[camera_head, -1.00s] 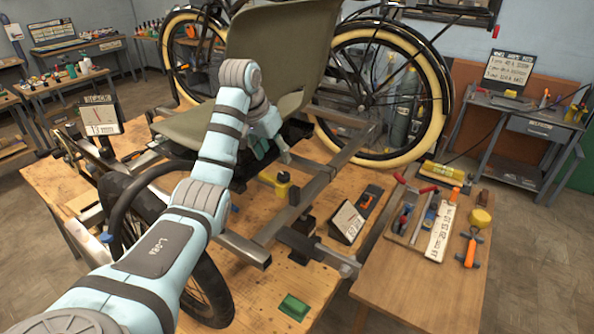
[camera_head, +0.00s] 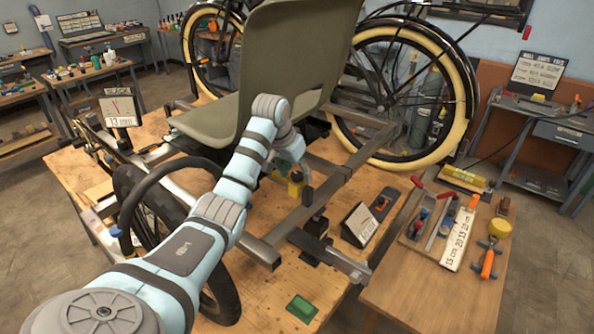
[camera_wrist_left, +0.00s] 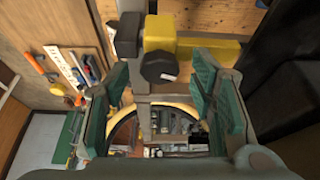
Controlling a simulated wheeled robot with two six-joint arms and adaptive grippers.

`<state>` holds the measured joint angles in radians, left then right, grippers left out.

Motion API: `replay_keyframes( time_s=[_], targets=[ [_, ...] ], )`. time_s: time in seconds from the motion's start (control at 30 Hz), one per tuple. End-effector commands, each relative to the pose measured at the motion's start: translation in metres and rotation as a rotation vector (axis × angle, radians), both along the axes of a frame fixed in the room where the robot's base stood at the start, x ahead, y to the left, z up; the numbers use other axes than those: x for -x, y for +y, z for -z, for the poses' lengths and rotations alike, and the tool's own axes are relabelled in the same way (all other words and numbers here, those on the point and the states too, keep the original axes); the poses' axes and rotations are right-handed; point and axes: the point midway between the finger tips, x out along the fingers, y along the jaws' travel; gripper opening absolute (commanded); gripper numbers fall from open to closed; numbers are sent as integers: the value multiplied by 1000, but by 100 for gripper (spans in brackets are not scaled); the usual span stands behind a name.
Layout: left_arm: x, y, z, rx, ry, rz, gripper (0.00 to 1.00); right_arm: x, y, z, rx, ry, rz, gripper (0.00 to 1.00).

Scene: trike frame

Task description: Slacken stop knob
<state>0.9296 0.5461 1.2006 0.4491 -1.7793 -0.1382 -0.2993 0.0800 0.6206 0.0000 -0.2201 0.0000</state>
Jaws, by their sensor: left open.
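The stop knob, a dark many-sided knob (camera_wrist_left: 160,66), shows in the left wrist view beside a yellow block (camera_wrist_left: 218,50). In the head view the yellow block (camera_head: 295,186) sits on the metal frame below the seat, with a dark knob (camera_head: 307,196) at its right. My left gripper (camera_head: 292,168) is just above and behind them, partly hidden by its own arm. In the left wrist view its green-padded fingers (camera_wrist_left: 160,85) are open, with the knob between and ahead of the tips. Contact cannot be told. My right gripper is not in view.
The grey-green seat (camera_head: 290,65) stands close behind my left wrist. Metal frame rails (camera_head: 340,180) run beside the gripper, and a black wheel (camera_head: 215,290) lies under my forearm. A small sign (camera_head: 360,224) and a green block (camera_head: 302,307) rest on the wooden table.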

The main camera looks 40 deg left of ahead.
Motion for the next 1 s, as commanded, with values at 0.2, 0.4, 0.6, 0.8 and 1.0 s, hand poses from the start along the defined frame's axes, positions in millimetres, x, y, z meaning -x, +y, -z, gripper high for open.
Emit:
replay_keyframes(
  time_s=[0.2, 0.4, 0.6, 0.8, 1.0],
  targets=[
    [0, 0, 0, 0, 0, 0, 23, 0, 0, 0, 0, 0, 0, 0],
    [0, 0, -1, -1, 0, 0, 2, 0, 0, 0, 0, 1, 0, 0],
    [0, 0, -1, -1, -1, -22, 2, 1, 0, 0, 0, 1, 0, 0],
    [0, -1, -1, 0, -2, -96, 2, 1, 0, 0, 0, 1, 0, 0],
    [-1, -3, -1, -1, -3, -238, 2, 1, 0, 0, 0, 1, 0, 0]
  ],
)
